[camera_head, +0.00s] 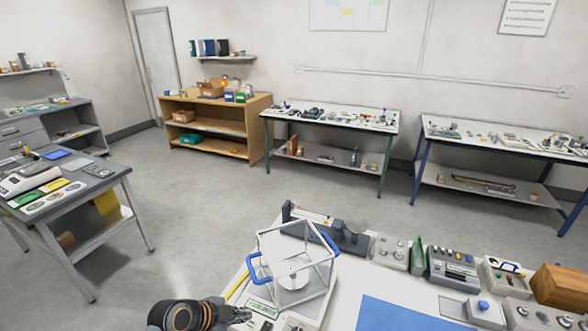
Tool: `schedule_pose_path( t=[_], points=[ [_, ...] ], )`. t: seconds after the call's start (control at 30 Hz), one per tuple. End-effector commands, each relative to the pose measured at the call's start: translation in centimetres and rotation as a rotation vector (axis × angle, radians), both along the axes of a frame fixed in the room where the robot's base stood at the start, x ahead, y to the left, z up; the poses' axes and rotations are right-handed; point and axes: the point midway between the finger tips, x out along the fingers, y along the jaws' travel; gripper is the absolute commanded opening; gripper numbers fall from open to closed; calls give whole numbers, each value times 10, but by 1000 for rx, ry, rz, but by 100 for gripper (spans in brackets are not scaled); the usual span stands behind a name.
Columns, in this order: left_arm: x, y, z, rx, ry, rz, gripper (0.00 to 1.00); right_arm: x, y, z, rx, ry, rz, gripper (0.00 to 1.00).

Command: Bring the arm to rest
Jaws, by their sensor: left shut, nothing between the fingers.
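My left gripper (239,315) shows at the bottom edge, left of the middle, with its black and orange-ringed wrist coming in from the lower left. Its small dark fingers are shut with nothing seen between them. It is just in front of the balance (293,280), which has a clear framed draft shield and blue handles. I cannot tell whether the fingers touch the balance's base. My right gripper is not in view.
The near white table bears a blue mat (395,317), a wooden block (560,288), a dark grey device (452,266) and several small instruments. A grey side table (88,192) stands left. Workbenches (335,118) line the back wall. The grey floor (210,220) between is clear.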

Motion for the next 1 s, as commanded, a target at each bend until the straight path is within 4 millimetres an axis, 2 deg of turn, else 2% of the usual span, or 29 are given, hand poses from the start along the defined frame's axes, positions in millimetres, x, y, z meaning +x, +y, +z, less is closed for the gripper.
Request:
schedule_pose_path(
  t=[0.1,0.2,0.4,0.67,0.87,1.0],
  points=[
    [-44,12,-14,-11,177,240,0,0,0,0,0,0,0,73],
    [-75,26,-18,-19,290,466,0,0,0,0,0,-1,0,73],
    [-121,52,-17,-39,410,837,0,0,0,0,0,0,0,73],
    [-170,82,-4,-79,465,1264,0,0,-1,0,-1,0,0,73],
    [-159,89,-67,-67,489,1289,0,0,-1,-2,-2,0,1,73],
    [-156,94,-118,-57,505,1294,0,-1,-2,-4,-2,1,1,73]
  ],
)
